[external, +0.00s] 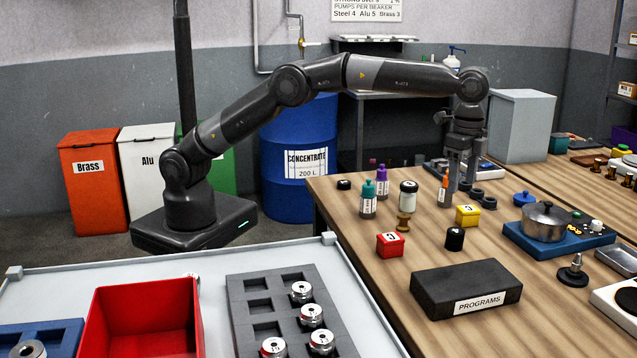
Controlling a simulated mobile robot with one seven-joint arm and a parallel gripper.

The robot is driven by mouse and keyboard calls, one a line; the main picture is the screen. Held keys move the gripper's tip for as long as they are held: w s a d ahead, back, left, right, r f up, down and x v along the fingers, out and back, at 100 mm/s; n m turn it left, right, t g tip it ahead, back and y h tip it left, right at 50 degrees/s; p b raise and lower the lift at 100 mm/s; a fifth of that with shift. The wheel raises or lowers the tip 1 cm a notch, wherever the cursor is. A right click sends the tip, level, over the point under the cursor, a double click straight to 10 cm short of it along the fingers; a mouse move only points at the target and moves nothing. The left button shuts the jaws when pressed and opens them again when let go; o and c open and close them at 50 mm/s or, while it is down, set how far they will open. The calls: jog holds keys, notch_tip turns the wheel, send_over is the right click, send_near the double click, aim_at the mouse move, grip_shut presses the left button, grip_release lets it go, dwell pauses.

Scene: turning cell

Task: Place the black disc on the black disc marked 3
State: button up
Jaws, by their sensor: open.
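My gripper (459,187) points straight down over the wooden table, open, with its fingers close to the tabletop. Low black discs (488,202) sit on the table just right of the fingers; another shows right behind them (475,192). No number 3 can be read on any of them at this size, so I cannot tell which is the marked one. A small black round piece (344,185) lies apart at the table's far left corner. I see nothing held between the fingers, though the view there is partly blocked.
An orange-topped bottle (444,191) stands just left of the fingers. Yellow block (468,215), red block (390,245), black domed piece (455,239) and several bottles are near. A black PROGRAMS box (466,288) is in front; a pot (546,222) on a blue base stands right.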

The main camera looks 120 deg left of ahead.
jog(key=s+d+r+n+t, duration=0.1)
jog(key=s+d+r, duration=0.3)
jog(key=s+r, duration=0.55)
jog(key=s+d+r+n+t, duration=0.15)
jog(key=s+d+r, duration=0.35)
jog(key=s, duration=0.7)
jog(key=s+d+f+t, duration=0.1)
jog(key=s+f, duration=0.3)
jog(key=s, duration=1)
jog(key=s+d+f+n+t, duration=0.1)
jog(key=s+f, duration=0.4)
jog(key=s, duration=0.9)
jog(key=shift+d+t, duration=0.55)
jog(key=shift+d, duration=0.1)
jog(key=shift+s, duration=0.1)
dwell(0.5)
